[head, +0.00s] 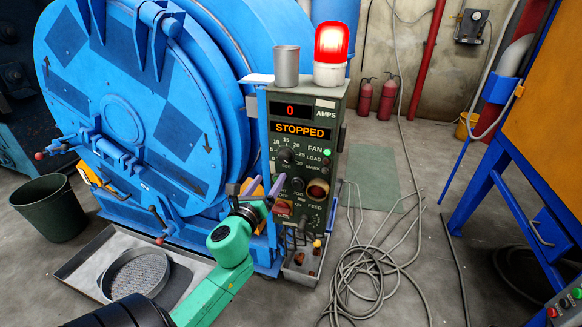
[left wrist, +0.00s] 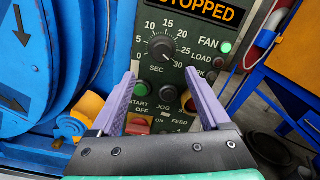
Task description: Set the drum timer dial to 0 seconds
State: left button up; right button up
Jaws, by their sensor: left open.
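The timer dial (head: 285,156) is a round black knob on the dark green control panel, with a scale from 0 to 30 SEC around it. In the left wrist view the dial (left wrist: 162,48) lies ahead of the fingers, a little above the line between their tips. Its pointer seems to aim at the lower right, near 30, but the mark is small. My left gripper (head: 268,180) is open and empty, with purple fingers, in front of the panel and below the dial. The left gripper (left wrist: 159,76) shows no contact with the dial. My right gripper is not in view.
The panel display (head: 300,129) reads STOPPED, and a red beacon (head: 331,43) glows on top beside a metal cup (head: 286,66). The blue drum (head: 120,115) stands left; cables (head: 365,270) lie right.

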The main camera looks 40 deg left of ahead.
aim_at(283, 160)
pick_arm(q)
jog(key=x, duration=1)
jog(key=shift+w, duration=0.4)
jog(key=shift+r, duration=0.1)
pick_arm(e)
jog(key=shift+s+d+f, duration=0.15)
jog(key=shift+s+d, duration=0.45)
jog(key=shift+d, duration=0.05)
pick_arm(q)
jog(key=shift+c, duration=0.3)
grip_shut()
